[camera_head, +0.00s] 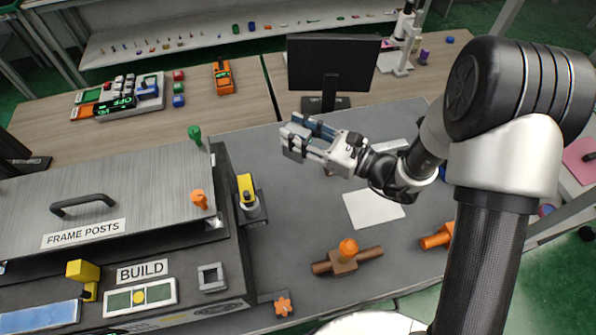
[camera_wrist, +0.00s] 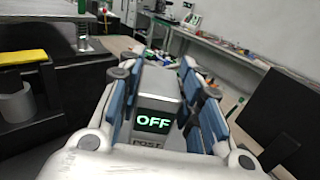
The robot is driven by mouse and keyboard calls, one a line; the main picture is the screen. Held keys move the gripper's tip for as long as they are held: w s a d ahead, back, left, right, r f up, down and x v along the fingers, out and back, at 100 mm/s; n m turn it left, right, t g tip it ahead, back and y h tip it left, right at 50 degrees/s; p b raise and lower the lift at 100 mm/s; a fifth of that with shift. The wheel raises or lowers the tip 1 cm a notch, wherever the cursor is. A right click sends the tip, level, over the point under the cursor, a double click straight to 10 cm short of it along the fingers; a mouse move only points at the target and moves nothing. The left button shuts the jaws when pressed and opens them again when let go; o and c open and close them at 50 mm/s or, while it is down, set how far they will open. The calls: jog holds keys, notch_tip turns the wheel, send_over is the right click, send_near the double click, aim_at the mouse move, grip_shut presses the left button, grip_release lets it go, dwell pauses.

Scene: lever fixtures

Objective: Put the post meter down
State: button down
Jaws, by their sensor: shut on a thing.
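The post meter (camera_wrist: 157,104) is a grey box with a green "OFF" display and a label on its near face that seems to read "POST". It sits between the blue-padded fingers of my gripper (camera_wrist: 164,92) in the wrist view. In the head view my gripper (camera_head: 308,138) is shut on it, in the air over the grey mat and in front of the monitor. The meter is mostly hidden by the fingers there, and its height above the table is hard to tell.
A black monitor (camera_head: 332,66) stands behind my gripper. The "FRAME POSTS" fixture (camera_head: 100,205) with a yellow lever (camera_head: 246,188) is at left. A white sheet (camera_head: 373,209) and an orange-knobbed part (camera_head: 347,257) lie on the grey mat (camera_head: 300,220). An orange device (camera_head: 222,78) stands on the wood at back.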

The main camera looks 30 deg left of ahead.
notch_tip(320, 180, down, 14)
jog(key=b, duration=0.3)
jog(key=shift+r+b, duration=0.2)
jog(key=shift+b, duration=0.2)
jog(key=shift+f, duration=0.1)
jog(key=c, duration=1.6)
grip_release()
jog(key=shift+f, duration=0.15)
jog(key=o, duration=0.5)
jog(key=shift+r, duration=0.3)
jog(key=d, duration=0.3)
jog(key=d+p, duration=0.1)
jog(key=d, duration=0.3)
jog(key=s+d+p, duration=0.1)
jog(key=d, duration=0.2)
jog(key=shift+d, duration=1)
